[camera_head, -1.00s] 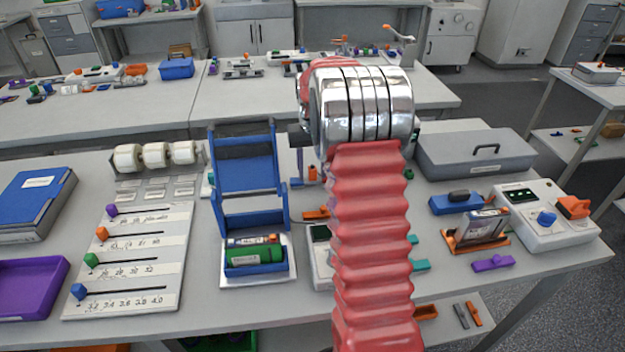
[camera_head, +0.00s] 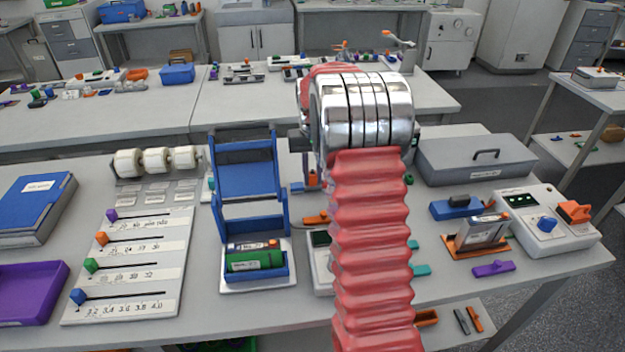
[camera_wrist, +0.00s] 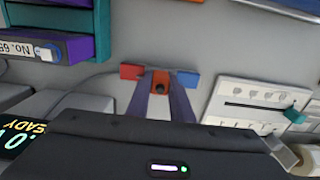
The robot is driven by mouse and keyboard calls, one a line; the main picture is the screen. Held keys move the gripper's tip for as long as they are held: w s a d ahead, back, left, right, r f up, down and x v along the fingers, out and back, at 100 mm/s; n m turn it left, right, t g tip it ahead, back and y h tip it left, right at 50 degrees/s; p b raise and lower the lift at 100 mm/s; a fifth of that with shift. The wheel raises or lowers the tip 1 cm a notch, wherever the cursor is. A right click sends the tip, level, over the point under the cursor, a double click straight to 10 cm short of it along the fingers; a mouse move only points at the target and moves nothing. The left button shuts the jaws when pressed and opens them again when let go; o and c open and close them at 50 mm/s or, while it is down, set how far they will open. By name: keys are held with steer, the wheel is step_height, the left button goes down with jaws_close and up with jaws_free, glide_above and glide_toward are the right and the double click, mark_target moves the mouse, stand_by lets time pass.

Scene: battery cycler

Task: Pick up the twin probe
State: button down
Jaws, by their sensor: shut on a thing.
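The twin probe (camera_wrist: 160,81) shows in the wrist view as an orange middle piece with a dark round knob, a red block on its left and a blue block on its right. My gripper (camera_wrist: 160,92) has its two purple fingers on either side of the orange piece, shut on it. I cannot tell whether the probe touches the surface below. In the head view my arm hides most of the gripper and probe area.
In the wrist view, a slider panel (camera_wrist: 262,103) lies right of the probe, and a teal and purple rack (camera_wrist: 75,45) stands upper left. In the head view, a blue stand (camera_head: 246,170) with a green cell (camera_head: 255,260) is left of my arm; a grey case (camera_head: 475,158) is right.

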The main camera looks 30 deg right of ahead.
mark_target(313, 172)
step_height(313, 172, up, 10)
steer(key=shift+r, duration=0.1)
stand_by(0.4)
stand_by(0.5)
